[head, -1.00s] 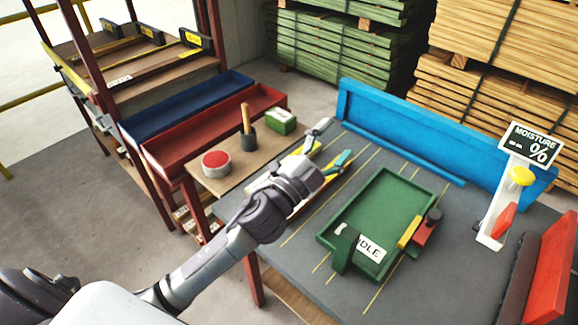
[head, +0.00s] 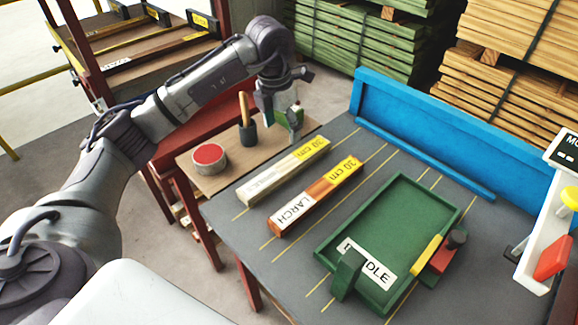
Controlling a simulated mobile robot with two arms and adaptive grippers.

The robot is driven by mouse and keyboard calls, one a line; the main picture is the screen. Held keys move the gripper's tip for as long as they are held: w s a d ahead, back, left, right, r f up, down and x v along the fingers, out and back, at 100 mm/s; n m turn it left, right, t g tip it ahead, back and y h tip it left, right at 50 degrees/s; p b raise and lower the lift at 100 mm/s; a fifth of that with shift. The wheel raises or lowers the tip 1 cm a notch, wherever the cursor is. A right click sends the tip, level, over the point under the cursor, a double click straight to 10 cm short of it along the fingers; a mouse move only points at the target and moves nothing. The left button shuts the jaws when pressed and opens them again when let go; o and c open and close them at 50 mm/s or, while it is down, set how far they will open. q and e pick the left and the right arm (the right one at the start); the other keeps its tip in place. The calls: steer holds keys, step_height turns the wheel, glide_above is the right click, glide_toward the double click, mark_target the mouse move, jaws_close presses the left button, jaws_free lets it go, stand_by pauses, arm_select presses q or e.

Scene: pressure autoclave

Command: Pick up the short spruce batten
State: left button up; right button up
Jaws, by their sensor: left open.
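A pale batten (head: 270,180) with a yellow end marked in cm lies on the grey table, left of a reddish-brown batten (head: 305,205) labelled LARCH, which also has a yellow end. The lettering on the pale batten's side is too faint to read. Both lie slanted, apart from each other. My left gripper (head: 281,122) is open and points down beyond the pale batten's far end, over the back of the wooden side shelf. It holds no batten. My right gripper is out of view.
A green tray (head: 325,252) with an IDLE-like label stands right of the battens. A blue fence (head: 440,130) lines the table's back.

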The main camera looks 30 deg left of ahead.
arm_select(q)
glide_above(287, 164)
steer(key=f, duration=0.7)
steer(key=shift+s+f, duration=0.2)
steer(key=shift+s, duration=0.2)
steer(key=f, duration=0.1)
steer(key=f+p, duration=0.1)
steer(key=f, duration=0.3)
steer(key=shift+w, duration=0.35)
steer(key=c, duration=1.4)
steer(key=shift+o, duration=0.2)
steer(key=shift+r, duration=0.15)
